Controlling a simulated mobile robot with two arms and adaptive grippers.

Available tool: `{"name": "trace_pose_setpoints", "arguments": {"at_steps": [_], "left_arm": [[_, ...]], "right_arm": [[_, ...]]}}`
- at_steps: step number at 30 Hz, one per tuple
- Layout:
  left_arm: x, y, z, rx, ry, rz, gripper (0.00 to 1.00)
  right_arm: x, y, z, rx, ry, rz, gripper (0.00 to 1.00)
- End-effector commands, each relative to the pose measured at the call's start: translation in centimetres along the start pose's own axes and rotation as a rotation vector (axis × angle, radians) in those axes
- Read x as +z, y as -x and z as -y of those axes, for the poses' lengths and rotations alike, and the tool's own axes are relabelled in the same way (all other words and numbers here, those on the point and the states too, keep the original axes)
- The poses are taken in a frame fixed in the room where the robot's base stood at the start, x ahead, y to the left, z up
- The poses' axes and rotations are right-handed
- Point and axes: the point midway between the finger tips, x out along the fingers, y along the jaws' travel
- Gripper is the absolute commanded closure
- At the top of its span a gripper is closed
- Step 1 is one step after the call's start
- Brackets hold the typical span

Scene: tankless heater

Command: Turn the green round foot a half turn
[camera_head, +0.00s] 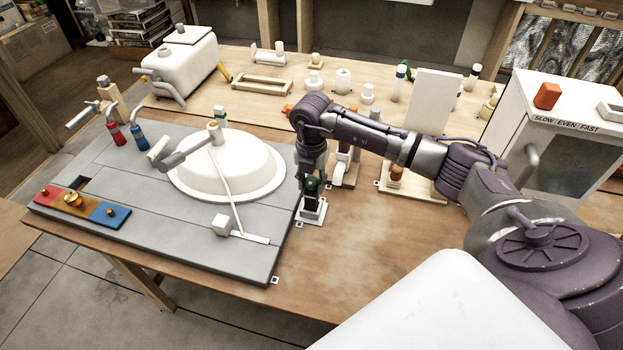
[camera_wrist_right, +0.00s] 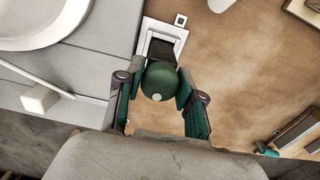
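The green round foot (camera_wrist_right: 160,82) is a dark green ball-like knob with a small pale dot, seen from above in the right wrist view. It is on a dark block on a small white square base (camera_wrist_right: 149,34). In the head view the foot (camera_head: 311,183) is small and partly covered by my right gripper (camera_head: 312,176), which points down over it. In the wrist view the green-padded fingers of my right gripper (camera_wrist_right: 160,89) lie on both sides of the foot and appear to touch it. My left gripper is not in view.
A grey board with a white dome (camera_head: 228,160) is close on the left of the foot. Behind my right arm stand an upright white panel (camera_head: 433,100) and several small parts. A white cabinet (camera_head: 545,140) is at right. Bare wooden tabletop (camera_head: 350,235) lies in front.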

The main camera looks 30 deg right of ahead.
Motion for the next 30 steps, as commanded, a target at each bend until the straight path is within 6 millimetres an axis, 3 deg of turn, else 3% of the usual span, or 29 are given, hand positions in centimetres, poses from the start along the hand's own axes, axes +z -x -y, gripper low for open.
{"name": "trace_pose_setpoints", "arguments": {"at_steps": [11,21,30], "left_arm": [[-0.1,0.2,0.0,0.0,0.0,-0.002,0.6],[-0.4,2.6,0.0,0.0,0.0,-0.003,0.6],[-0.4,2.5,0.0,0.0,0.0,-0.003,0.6]], "right_arm": [[0.0,0.1,0.0,-0.001,-0.023,-0.001,0.5],[0.0,0.3,0.0,-0.001,-0.475,-0.001,0.5],[0.0,0.0,0.0,0.0,-0.526,0.0,0.5]]}}
